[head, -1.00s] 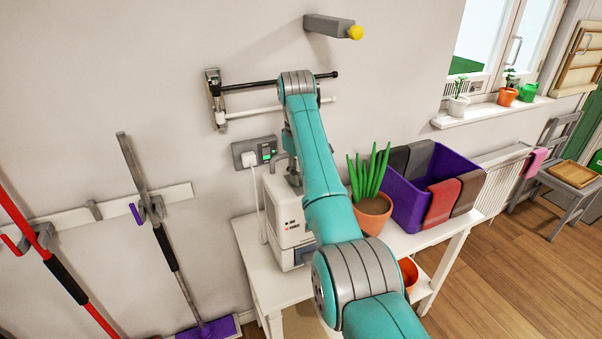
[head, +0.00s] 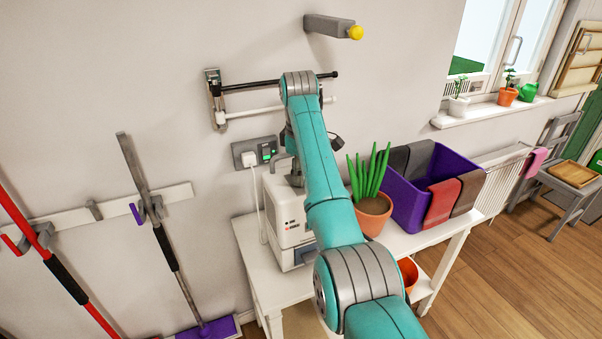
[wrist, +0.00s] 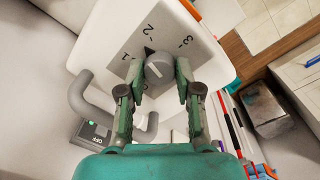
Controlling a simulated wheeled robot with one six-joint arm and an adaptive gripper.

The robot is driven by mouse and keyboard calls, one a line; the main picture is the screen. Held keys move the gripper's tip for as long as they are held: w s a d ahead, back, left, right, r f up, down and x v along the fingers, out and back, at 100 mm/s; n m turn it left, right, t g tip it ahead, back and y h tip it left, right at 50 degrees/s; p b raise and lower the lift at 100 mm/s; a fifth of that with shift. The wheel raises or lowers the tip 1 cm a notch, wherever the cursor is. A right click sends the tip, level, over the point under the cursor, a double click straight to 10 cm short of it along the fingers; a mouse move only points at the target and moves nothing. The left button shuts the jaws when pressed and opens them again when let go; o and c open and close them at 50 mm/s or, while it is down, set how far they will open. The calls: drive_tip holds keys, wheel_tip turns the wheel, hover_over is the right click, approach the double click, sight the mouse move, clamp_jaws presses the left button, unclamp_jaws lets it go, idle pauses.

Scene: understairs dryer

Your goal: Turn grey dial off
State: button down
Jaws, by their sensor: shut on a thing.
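The grey dial (wrist: 158,70) sits on a grey panel with printed numbers, on top of the white machine (wrist: 108,30). A pale line marks the dial's face, and a dark pointer shows at its edge near the "2". My gripper (wrist: 159,72) has one finger on each side of the dial and is shut on it.
A wall socket (head: 254,152) with a plug and green lights is left of my arm. A potted plant (head: 373,213) and a purple bin (head: 393,199) with cloths stand right of it. A wall rack (head: 214,100) with two rods is above.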

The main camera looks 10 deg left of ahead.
drive_tip(key=c, duration=0.8)
unclamp_jaws()
drive_tip(key=shift+f, duration=0.1)
